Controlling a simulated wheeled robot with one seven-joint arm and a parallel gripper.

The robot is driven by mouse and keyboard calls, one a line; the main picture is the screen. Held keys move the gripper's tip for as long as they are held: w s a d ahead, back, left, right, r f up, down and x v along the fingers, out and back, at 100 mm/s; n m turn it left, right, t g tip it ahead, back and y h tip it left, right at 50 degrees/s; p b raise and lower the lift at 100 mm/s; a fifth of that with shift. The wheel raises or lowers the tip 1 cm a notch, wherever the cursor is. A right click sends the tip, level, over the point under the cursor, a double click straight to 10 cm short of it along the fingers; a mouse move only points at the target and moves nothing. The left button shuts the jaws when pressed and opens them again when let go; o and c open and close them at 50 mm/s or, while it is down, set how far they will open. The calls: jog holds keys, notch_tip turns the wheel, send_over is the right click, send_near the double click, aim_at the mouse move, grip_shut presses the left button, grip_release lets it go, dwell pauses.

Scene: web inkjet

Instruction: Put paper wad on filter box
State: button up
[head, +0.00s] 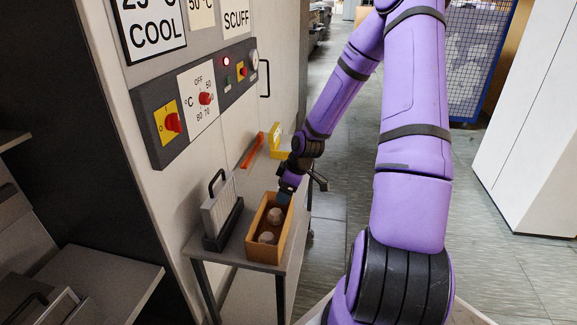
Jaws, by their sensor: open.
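Two crumpled greyish lumps that look like paper wads lie in an open wooden box on a small side table; one paper wad (275,215) is toward the back and another (266,237) is nearer the front. A pale upright panel with a black handle, which looks like the filter box (219,208), stands in a dark holder just left of the wooden box (284,243). My gripper (285,195) is at the back end of the wooden box, above and just behind the rear wad. It is open; its fingers are small and partly hidden, and I see nothing held.
The side table (245,262) stands against a machine with a control panel (200,100). An orange-red bar (252,150) and a yellow item (275,141) are behind the box. Shelves (95,275) are at left, a white cabinet (530,140) at right. Floor between is clear.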

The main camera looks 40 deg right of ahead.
jog(key=s+a+r+m+h, duration=0.1)
jog(key=s+a+r, duration=0.15)
jog(key=r, duration=0.55)
jog(key=s+a+r+m+h, duration=0.15)
jog(key=a+r, duration=0.25)
jog(key=r, duration=0.4)
jog(key=s+a+r+m+h, duration=0.1)
jog(key=s+a+r+h, duration=0.15)
jog(key=r, duration=0.55)
jog(key=s+a+r+m+t+y, duration=0.1)
jog(key=s+a+r+m, duration=0.1)
jog(key=s+a+r, duration=0.2)
jog(key=s+a+r+m+y, duration=0.1)
jog(key=s+a+r, duration=0.3)
jog(key=s, duration=0.9)
notch_tip(320, 180, up, 4)
jog(key=shift+f+m+t, duration=0.1)
jog(key=shift+m+t, duration=0.3)
jog(key=shift+m, duration=0.15)
